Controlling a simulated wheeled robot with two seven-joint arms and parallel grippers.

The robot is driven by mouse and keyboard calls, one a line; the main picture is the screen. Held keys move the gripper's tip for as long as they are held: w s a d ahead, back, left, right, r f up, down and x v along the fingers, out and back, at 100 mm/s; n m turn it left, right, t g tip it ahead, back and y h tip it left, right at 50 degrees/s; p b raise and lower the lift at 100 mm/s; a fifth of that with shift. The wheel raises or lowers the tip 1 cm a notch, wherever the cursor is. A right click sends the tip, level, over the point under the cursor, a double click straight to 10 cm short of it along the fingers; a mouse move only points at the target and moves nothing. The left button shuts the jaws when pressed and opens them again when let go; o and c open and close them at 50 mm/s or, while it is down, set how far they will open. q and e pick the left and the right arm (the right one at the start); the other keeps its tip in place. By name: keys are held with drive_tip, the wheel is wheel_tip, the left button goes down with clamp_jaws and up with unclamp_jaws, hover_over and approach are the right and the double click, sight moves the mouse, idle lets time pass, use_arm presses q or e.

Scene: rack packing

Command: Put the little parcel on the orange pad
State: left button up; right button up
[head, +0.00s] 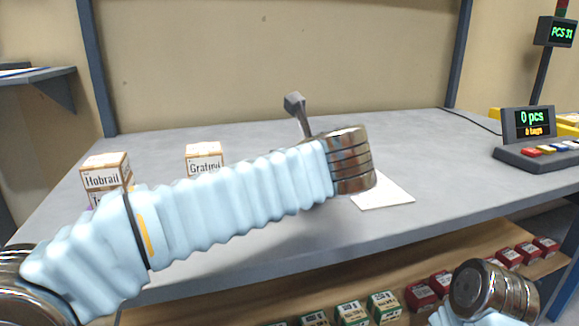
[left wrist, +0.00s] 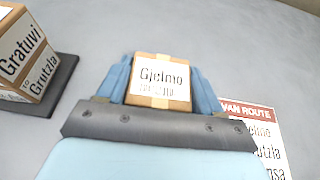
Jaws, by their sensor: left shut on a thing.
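In the left wrist view, the little parcel (left wrist: 159,80), a tan box with a white label reading "Gjelmo", sits between the blue fingers of my left gripper (left wrist: 164,92), which is shut on it. A second line on its label is blurred. In the head view my left arm hides the held parcel and the fingers. I see no orange pad in either view. My right gripper is not in view; only part of my right arm shows at the lower right of the head view.
A "Gratuvi" parcel (head: 204,157) stands on a dark pad (left wrist: 62,82). A "Hobrail" parcel (head: 105,172) stands at the left. A white "VAN ROUTE" sheet (left wrist: 262,150) lies right of my left gripper. A counter display (head: 528,123) stands far right. Several small boxes fill the lower shelf.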

use_arm(q)
drive_tip(key=o, duration=0.6)
drive_tip(key=shift+f, duration=0.15)
drive_tip(key=o, duration=0.5)
drive_tip(key=shift+r, duration=0.3)
drive_tip(key=p+v, duration=0.1)
drive_tip(key=v, duration=1.1)
drive_tip(key=shift+f, duration=0.1)
